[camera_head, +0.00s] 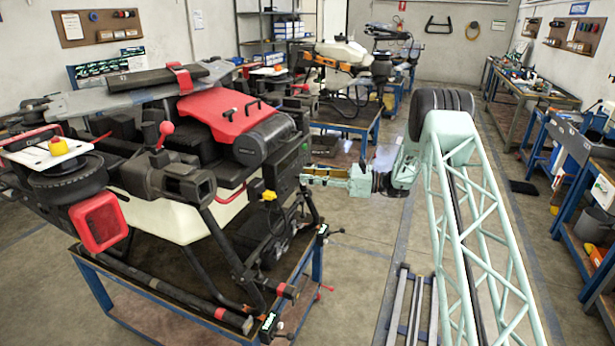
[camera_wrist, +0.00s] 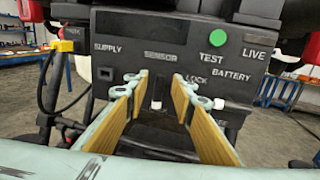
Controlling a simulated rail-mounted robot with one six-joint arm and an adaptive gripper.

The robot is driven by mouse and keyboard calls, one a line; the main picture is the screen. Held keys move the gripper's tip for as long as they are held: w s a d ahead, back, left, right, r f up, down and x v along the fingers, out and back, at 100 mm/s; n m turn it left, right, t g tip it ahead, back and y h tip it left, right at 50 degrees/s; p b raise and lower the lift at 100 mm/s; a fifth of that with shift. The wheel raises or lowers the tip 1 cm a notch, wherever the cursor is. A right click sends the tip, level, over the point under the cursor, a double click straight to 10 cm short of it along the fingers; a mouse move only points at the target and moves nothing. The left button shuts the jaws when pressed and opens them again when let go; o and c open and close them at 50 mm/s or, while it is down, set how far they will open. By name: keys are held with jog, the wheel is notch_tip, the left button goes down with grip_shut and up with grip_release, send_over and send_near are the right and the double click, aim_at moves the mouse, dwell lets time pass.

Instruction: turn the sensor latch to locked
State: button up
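The dark panel of the drone (camera_wrist: 130,25) fills the upper wrist view, with printed labels SUPPLY, SENSOR, LOCK, TEST, BATTERY and LIVE. Below the word SENSOR, the sensor latch (camera_wrist: 157,92) shows as a small upright dark lever with a white end, pointing down. The LOCK label lies to its right. My gripper (camera_wrist: 160,88) is open, with one tan-padded finger on each side of the latch and visible gaps to both. I cannot tell how far the fingertips are from the panel. In the head view my gripper (camera_head: 303,175) reaches the drone's panel from the right; the latch cannot be made out there.
A yellow connector with a cable (camera_wrist: 63,46) is at the left.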

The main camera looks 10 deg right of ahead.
jog(key=shift+w+a, duration=0.15)
jog(key=shift+a, duration=0.15)
jog(key=shift+c, duration=0.7)
grip_shut()
